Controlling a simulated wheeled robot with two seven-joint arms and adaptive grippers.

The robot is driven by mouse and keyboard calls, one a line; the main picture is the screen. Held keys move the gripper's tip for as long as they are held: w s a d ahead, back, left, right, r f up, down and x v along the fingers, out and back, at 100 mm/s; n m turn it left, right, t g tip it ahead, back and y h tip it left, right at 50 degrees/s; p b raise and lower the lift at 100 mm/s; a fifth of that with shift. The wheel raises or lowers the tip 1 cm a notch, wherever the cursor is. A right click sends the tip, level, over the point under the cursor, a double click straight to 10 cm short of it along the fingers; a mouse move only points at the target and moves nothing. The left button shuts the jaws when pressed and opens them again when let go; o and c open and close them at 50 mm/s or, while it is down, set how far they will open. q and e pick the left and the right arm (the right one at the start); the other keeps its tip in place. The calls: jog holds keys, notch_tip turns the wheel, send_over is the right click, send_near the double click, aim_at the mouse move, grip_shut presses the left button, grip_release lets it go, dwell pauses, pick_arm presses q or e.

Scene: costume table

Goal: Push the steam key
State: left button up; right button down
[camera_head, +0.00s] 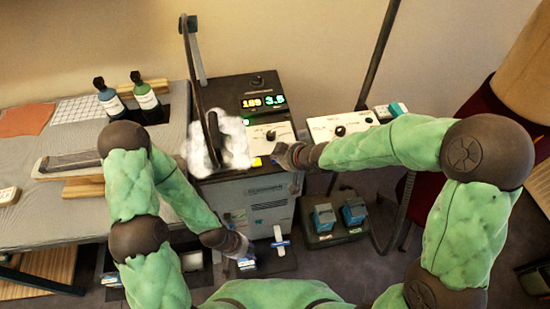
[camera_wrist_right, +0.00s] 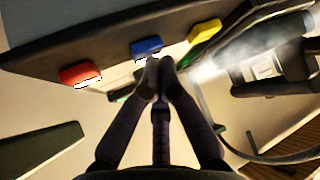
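A dark steam unit (camera_head: 240,88) with lit displays stands at the back centre. Red (camera_wrist_right: 80,74), blue (camera_wrist_right: 147,47) and yellow (camera_wrist_right: 204,30) keys sit along its edge in the right wrist view; no label is readable, so I cannot tell by name which is the steam key. The yellow key also shows in the head view (camera_head: 257,162). My right gripper (camera_head: 281,156) is at the key row, its fingertips (camera_wrist_right: 160,66) together and empty at the blue key; contact is unclear. My left gripper (camera_head: 242,252) hangs low before the cabinet, its fingers too small to read.
White steam (camera_head: 232,146) hangs around the iron at the unit's left. A grey ironing table (camera_head: 60,215) with two bottles (camera_head: 145,97) is at left. A pedal box (camera_head: 335,228) stands on the floor right of the cabinet. A dark pole rises behind.

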jog(key=shift+f, duration=0.15)
jog(key=shift+r+p, duration=0.95)
notch_tip(320, 180, up, 6)
jog(key=p, duration=0.6)
dwell(0.3)
dwell(0.4)
